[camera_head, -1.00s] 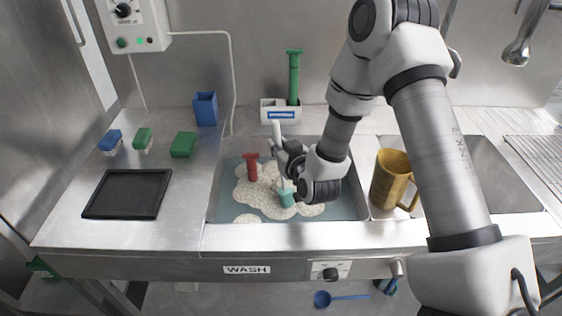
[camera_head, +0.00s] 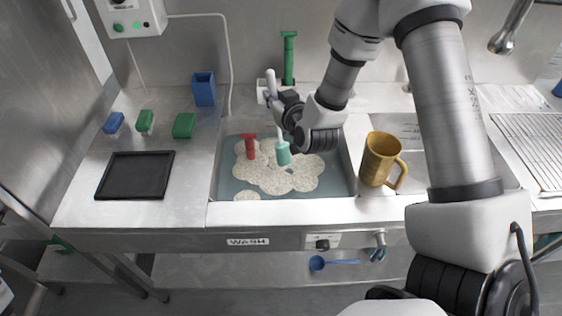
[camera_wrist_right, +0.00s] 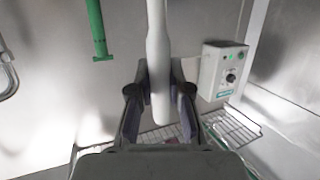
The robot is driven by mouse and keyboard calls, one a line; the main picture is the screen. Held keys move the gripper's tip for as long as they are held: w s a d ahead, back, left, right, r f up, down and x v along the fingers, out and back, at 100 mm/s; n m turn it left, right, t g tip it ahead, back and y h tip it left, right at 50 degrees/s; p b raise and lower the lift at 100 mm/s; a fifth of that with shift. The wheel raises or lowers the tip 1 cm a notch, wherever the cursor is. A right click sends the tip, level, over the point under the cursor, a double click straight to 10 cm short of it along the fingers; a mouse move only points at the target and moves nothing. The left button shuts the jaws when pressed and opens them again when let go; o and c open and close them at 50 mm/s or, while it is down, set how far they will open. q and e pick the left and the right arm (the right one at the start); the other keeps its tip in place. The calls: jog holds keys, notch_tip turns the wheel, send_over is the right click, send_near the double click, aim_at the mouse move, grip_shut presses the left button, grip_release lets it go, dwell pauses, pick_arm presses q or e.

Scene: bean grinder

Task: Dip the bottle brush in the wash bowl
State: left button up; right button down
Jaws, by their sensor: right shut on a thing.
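The bottle brush has a white handle (camera_head: 271,82) and a teal head (camera_head: 283,154). My right gripper (camera_head: 274,105) is shut on the handle, which stands nearly upright; the handle also shows between the fingers in the right wrist view (camera_wrist_right: 159,85). The wash bowl (camera_head: 228,187) is a sunken basin of bluish water with patches of white foam. The teal head is over the foam and seems just clear of it, its lower end in view. My left gripper is not in view.
A red-handled brush (camera_head: 250,149) stands in the basin left of the teal head. A tan mug (camera_head: 381,158) is on the right rim. A green brush (camera_head: 289,60) stands in a holder behind. A black tray (camera_head: 135,176) and a blue holder (camera_head: 204,89) are at left.

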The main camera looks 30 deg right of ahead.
aim_at(272, 73)
notch_tip(272, 73, up, 6)
jog(key=p, duration=0.4)
jog(key=shift+r, duration=0.25)
jog(key=shift+f, duration=0.1)
dwell(0.6)
